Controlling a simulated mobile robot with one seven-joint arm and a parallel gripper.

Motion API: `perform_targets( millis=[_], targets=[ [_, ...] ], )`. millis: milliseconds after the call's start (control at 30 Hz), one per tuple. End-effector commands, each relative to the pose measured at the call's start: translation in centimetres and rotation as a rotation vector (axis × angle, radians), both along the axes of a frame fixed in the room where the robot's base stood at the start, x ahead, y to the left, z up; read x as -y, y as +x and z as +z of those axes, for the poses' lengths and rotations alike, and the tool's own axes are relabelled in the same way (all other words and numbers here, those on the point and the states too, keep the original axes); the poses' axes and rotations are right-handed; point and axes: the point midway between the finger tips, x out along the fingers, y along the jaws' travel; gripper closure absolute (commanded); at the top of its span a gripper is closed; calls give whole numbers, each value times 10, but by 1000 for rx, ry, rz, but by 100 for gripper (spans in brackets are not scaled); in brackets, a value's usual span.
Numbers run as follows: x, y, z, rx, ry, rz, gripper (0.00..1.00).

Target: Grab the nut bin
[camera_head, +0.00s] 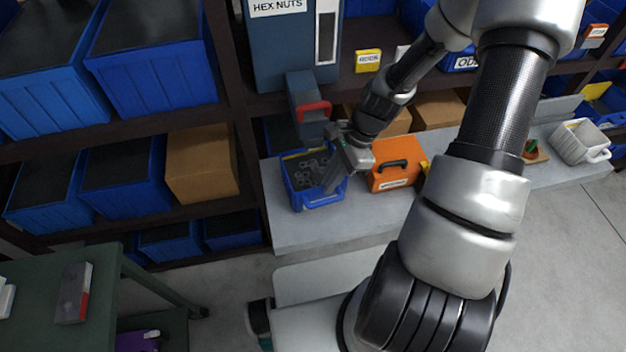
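The nut bin (322,200) is a small blue open-topped bin with grey nuts inside. It sits on the grey shelf top, below a tall dispenser labelled HEX NUTS (278,45). My gripper (331,184) reaches down from the upper right to the bin's right side, and a grey finger overlaps the bin's right part and its contents. The gap between the fingers is too small and partly hidden, so I cannot tell whether they are apart or touch the bin.
An orange case (393,178) with a black handle stands right of the bin, close to my gripper. The dispenser's chute with a red handle (313,110) hangs just above and behind the bin. A white bin (580,143) is far right. The shelf front (300,235) is clear.

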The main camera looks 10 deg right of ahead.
Motion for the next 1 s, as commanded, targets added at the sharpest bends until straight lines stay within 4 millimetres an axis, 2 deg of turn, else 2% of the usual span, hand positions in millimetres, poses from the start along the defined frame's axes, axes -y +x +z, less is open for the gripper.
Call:
perform_targets(
  millis=[100, 233, 467, 533, 567, 1000],
  targets=[
    [-8, -1, -17, -3, 3, 1, 87],
    [-11, -1, -26, -1, 1, 0, 87],
    [-11, -1, -27, 0, 0, 0, 87],
    [-11, -1, -27, 0, 0, 0, 99],
    [-11, -1, -27, 0, 0, 0, 100],
    [-11, 0, -27, 0, 0, 0, 100]
  ],
)
